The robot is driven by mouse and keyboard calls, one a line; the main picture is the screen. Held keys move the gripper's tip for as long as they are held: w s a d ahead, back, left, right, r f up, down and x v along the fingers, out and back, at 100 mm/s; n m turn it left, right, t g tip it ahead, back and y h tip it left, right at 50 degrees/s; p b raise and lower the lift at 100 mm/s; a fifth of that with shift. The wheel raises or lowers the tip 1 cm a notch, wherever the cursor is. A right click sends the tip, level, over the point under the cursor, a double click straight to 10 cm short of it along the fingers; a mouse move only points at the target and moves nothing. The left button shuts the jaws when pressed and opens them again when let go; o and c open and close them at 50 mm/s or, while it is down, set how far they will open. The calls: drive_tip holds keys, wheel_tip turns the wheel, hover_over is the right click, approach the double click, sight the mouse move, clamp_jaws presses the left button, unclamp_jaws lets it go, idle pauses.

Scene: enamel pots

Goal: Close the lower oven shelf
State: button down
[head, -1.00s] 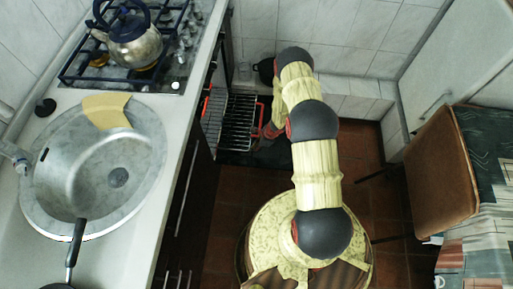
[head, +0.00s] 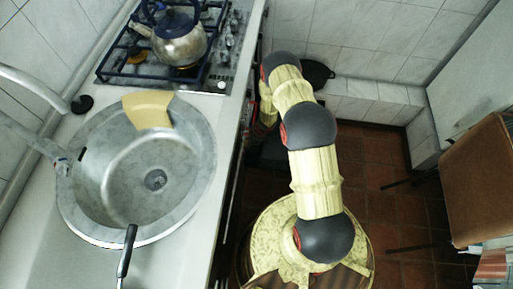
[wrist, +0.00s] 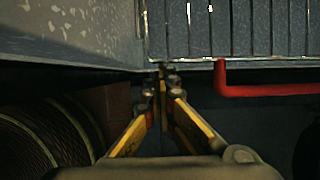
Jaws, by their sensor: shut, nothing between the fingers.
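In the wrist view a wire oven shelf (wrist: 230,35) with parallel bars fills the upper right. A red bar (wrist: 265,91) bends out from its front edge. My gripper (wrist: 163,82) is shut and empty, its fingertips right at the shelf's front edge near its left corner, to the left of the red bar. I cannot tell whether they touch it. In the head view my arm reaches toward the oven front beside the counter. My gripper and the shelf are hidden there behind my arm and the counter edge.
The counter (head: 185,235) with the sink (head: 120,205) and stove (head: 225,75) runs along the left, close to my arm. A kettle (head: 180,42) stands on the stove. A brown chair (head: 478,180) stands at the right. The tiled floor (head: 375,165) between is clear.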

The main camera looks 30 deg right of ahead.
drive_tip(key=shift+w+a+f, duration=0.1)
drive_tip(key=shift+w+a, duration=0.2)
drive_tip(key=shift+a, duration=0.25)
drive_tip(key=shift+w+a, duration=0.25)
drive_tip(key=shift+a, duration=0.3)
drive_tip(key=shift+d, duration=0.1)
